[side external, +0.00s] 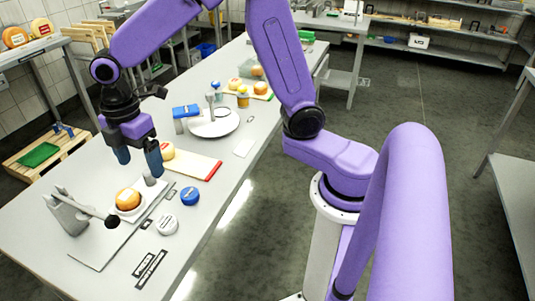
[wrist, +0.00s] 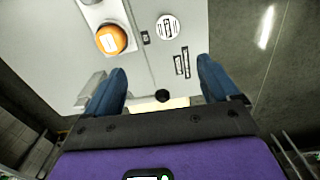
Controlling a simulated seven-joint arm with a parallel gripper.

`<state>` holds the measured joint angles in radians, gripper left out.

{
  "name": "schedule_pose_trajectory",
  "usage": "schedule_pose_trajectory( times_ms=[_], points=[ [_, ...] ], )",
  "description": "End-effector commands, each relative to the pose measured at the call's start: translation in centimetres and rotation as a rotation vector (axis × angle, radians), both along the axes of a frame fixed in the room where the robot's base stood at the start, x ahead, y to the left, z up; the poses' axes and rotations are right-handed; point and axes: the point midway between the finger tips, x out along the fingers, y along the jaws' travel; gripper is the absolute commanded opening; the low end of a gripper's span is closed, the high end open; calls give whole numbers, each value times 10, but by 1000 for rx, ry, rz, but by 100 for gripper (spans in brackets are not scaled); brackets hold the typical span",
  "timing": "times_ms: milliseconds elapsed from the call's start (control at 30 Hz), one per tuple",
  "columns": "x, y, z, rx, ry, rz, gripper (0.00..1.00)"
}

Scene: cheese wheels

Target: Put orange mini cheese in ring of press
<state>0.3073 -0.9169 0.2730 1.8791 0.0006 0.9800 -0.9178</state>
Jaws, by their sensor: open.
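An orange mini cheese (side external: 128,198) sits in the white ring (side external: 131,211) of the press, its top standing above the rim. In the wrist view the cheese (wrist: 111,39) shows a pale label on top, at the upper left. The press has a grey lever stand (side external: 68,213) with a black knob (side external: 112,221) and a flat grey base plate (side external: 97,252). My gripper (side external: 138,163) is open and empty, above and behind the ring in the side view, apart from the cheese. Its two blue fingers (wrist: 160,80) also show in the wrist view. How deep the cheese sits is hard to tell.
A blue round lid (side external: 190,196) and a white round lid (side external: 167,225) lie right of the press. A red-edged board (side external: 200,168) with a yellow cheese (side external: 167,151) lies behind. A white dish (side external: 225,127) stands farther back. The table's front left is clear.

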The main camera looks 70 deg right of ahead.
Motion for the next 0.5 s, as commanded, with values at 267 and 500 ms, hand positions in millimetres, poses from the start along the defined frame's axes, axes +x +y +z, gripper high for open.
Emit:
schedule_pose_trajectory(
  times_ms=[267, 500],
  points=[
    [-95, -24, 13, 10, -4, -151, 88],
    [-174, -59, 12, 19, -3, -286, 88]
  ],
)
